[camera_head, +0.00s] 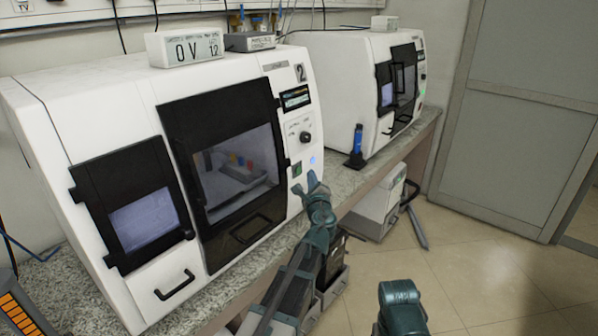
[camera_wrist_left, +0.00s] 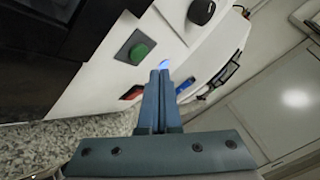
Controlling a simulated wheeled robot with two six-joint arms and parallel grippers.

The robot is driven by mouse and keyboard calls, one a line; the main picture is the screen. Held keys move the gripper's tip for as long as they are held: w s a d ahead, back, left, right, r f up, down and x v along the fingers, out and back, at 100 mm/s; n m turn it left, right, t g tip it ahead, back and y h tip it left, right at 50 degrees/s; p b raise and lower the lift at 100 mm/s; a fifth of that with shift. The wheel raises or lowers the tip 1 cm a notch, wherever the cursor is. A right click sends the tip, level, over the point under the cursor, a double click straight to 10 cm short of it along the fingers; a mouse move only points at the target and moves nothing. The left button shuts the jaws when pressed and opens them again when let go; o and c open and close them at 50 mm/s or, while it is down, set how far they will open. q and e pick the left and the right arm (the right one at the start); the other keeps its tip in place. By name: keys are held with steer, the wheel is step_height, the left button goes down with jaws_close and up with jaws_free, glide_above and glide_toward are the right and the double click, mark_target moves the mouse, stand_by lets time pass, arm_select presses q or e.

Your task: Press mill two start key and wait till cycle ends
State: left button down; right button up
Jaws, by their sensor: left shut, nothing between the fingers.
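Mill two (camera_head: 72,96) is the large white machine marked "2" on the bench, with its black-framed window door (camera_head: 246,228) closed. Its control strip at the right has a small lit screen (camera_head: 295,98), a black knob (camera_head: 305,137), a green button (camera_head: 297,169) and a small blue-lit spot (camera_head: 313,161). No label shows which is the start key. My left gripper (camera_head: 304,184) is shut and empty, just below these. In the left wrist view its fingertips (camera_wrist_left: 160,72) point at the blue glow (camera_wrist_left: 164,64), beside the green button (camera_wrist_left: 138,50); contact cannot be told.
A second white machine (camera_head: 340,75) stands behind to the right. A black stand with a blue item (camera_head: 357,142) sits on the bench between them. A sign box (camera_head: 186,47) tops mill two. Open tiled floor (camera_head: 455,275) lies at right, before a grey door (camera_head: 530,120).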

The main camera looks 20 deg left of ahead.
arm_select(q)
steer(key=d, duration=0.1)
steer(key=s+d, duration=0.1)
steer(key=d, duration=0.1)
steer(key=shift+s, duration=0.1)
steer(key=shift+r, duration=0.1)
stand_by(0.5)
steer(key=s+d+f+n+g+p, duration=0.2)
steer(key=s+f+n+g+p, duration=0.25)
steer(key=s+n, duration=0.3)
steer(key=s+d+f+n+g+p, duration=0.2)
steer(key=s+f+n+g+p, duration=0.25)
steer(key=s, duration=0.45)
steer(key=s+d+f+n+g+h+p, duration=0.1)
steer(key=s+d+n+g+h, duration=0.1)
steer(key=s, duration=0.7)
steer(key=s+d+f+n+g+h, duration=0.2)
steer(key=s+d+g, duration=0.4)
steer(key=s+d, duration=0.3)
steer(key=shift+d+n+h+p, duration=0.2)
steer(key=shift+n+h+p, duration=0.3)
steer(key=shift+h, duration=0.6)
